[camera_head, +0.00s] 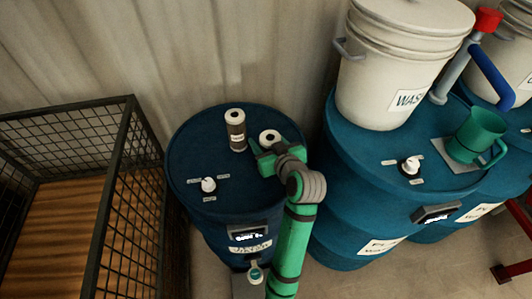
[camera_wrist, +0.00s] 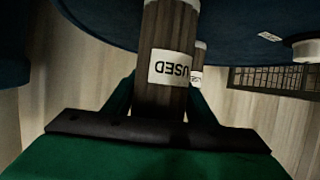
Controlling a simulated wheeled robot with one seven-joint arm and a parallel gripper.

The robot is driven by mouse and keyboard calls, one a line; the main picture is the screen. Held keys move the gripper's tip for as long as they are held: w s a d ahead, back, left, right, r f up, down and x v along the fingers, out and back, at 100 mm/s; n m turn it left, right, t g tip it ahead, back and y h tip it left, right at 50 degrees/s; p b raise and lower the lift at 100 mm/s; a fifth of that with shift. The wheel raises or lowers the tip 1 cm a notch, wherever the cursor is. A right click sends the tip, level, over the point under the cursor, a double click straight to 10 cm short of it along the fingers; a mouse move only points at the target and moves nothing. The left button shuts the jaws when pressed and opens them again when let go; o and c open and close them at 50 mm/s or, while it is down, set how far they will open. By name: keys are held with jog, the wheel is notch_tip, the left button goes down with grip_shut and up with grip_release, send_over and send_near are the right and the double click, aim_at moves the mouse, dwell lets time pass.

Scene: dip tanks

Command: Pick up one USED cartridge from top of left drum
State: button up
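The left drum (camera_head: 188,160) is blue, with two upright cartridges on its top. One cartridge (camera_head: 236,130), brown with white ends and a white label, stands toward the back, clear of my gripper. The other cartridge (camera_head: 269,136) shows only its white ring top; my gripper (camera_head: 263,153) hides the rest. In the wrist view, which is upside down, this near cartridge (camera_wrist: 168,68) reads USED and stands between my fingers. The fingers lie close on both sides; contact is not clear. The back cartridge (camera_wrist: 201,57) shows partly behind it, also with a label.
A white-capped fitting (camera_head: 208,185) sits at the drum's front left. A wire cage (camera_head: 128,160) with a wooden floor stands to the left. Another blue drum (camera_head: 335,165) on the right carries a white bucket (camera_head: 395,75) and a green mug (camera_head: 475,137).

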jog(key=shift+s+d, duration=0.1)
jog(key=shift+d, duration=0.2)
jog(key=c, duration=0.8)
jog(key=shift+o, duration=0.2)
jog(key=shift+a, duration=0.15)
jog(key=shift+a+r, duration=0.1)
